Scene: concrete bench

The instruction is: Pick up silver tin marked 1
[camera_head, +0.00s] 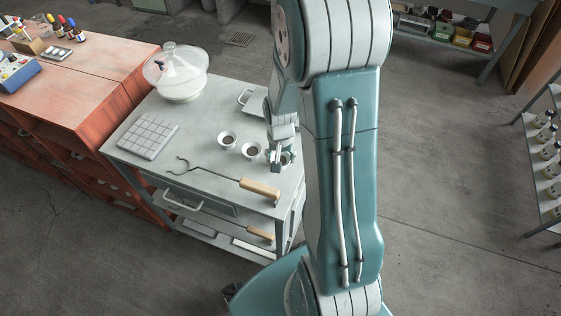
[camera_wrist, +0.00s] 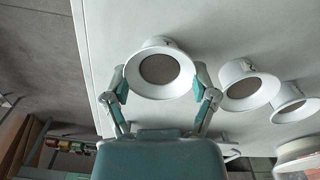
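Three pale metal cup-like tins with dark round contents stand in a row on the grey bench cart (camera_head: 165,115). No number is readable on any of them. In the head view the left tin (camera_head: 227,139) and middle tin (camera_head: 251,149) are clear; the right tin (camera_head: 286,158) is partly hidden by my gripper (camera_head: 277,158). In the wrist view this end tin (camera_wrist: 159,72) lies between the two fingers of my gripper (camera_wrist: 161,80). The fingers are spread beside its rim; contact is not clear. The middle tin (camera_wrist: 240,86) and far tin (camera_wrist: 290,104) are to the right.
A hooked tool with a wooden handle (camera_head: 260,189) lies in front of the tins. A gridded pale tray (camera_head: 149,136) lies to the left, and a glass vessel (camera_head: 177,75) stands at the back left. A red cabinet (camera_head: 105,68) adjoins the cart on the left.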

